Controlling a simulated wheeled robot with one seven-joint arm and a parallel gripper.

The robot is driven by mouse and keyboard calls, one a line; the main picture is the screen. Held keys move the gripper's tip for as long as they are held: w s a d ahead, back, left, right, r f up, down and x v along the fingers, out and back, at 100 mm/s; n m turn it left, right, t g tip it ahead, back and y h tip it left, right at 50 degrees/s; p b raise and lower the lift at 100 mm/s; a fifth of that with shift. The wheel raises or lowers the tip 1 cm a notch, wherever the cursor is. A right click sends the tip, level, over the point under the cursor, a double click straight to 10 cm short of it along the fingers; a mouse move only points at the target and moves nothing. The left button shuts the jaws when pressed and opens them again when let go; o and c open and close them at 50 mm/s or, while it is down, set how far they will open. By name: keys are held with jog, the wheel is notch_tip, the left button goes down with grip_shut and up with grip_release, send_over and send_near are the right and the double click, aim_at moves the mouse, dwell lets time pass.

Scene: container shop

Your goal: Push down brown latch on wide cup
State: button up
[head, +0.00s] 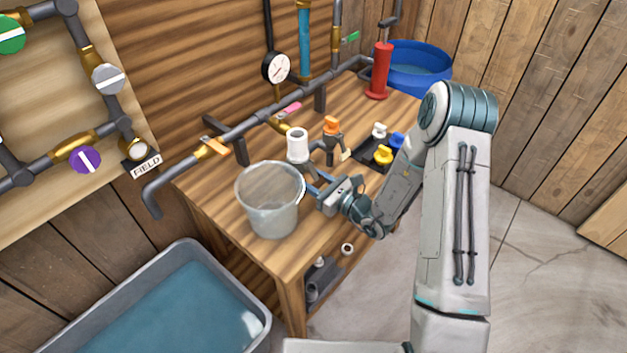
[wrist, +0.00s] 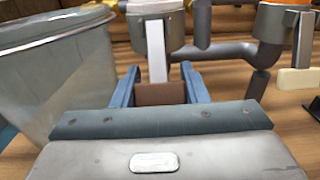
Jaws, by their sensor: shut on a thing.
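The wide cup (head: 297,147) is a white cylindrical fitting on a brass pipe branch above the wooden table. In the wrist view the cup (wrist: 156,27) is at the top, with a pale lever arm hanging from its front side. The brown latch (wrist: 160,93) is at the lower end of that arm, pointing down and toward the camera. My gripper (wrist: 161,88) has its two blue fingers on either side of the brown latch and is shut on it.
A clear grey bucket (head: 268,205) stands close to my gripper on the left. A narrower grey cup with an orange top (head: 332,127) and a cream latch (wrist: 293,82) is to the right. A black tray (head: 370,157) holds coloured caps. A water trough (head: 150,310) is at lower left.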

jog(key=b, duration=0.1)
jog(key=t+y+b, duration=0.1)
jog(key=b, duration=0.1)
jog(key=shift+w+a+f, duration=0.2)
jog(key=shift+f, duration=0.2)
jog(key=shift+w+a+r+y+b, duration=0.15)
jog(key=shift+y+b, duration=0.25)
jog(key=shift+b, duration=0.35)
jog(key=shift+r+t, duration=0.2)
jog(key=shift+t, duration=0.1)
jog(key=o, duration=1)
jog(key=shift+a, duration=0.1)
jog(key=b+v, duration=0.2)
jog(key=v, duration=1.2)
jog(key=shift+w+f, duration=0.1)
jog(key=shift+a, duration=0.1)
